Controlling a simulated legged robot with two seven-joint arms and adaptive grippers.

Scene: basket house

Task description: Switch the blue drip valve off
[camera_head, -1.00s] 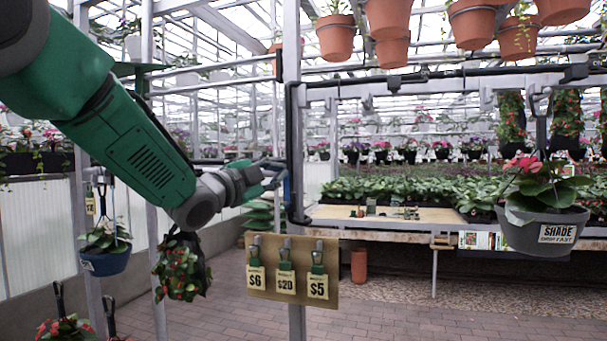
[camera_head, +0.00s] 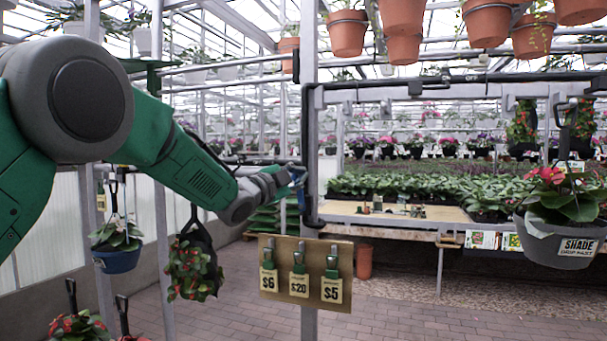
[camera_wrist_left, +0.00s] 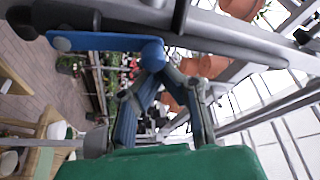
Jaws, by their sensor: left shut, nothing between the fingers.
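The blue drip valve (camera_wrist_left: 100,41) shows in the left wrist view as a flat blue lever with a round end, lying roughly along a dark grey pipe. In the head view only a small blue part (camera_head: 302,192) shows beside the grey post, partly behind my gripper. My left gripper (camera_head: 291,176) is shut and empty at the valve. In the left wrist view its fingers (camera_wrist_left: 155,72) come together at the lever's round end; I cannot tell whether they touch it. My right gripper is not in view.
A wooden board (camera_head: 305,272) with price tags hangs on the post (camera_head: 310,120) below the valve. Hanging pots flank the arm, with a grey pot (camera_head: 560,240) at right. A plant table (camera_head: 400,218) stands behind. The brick floor in front is open.

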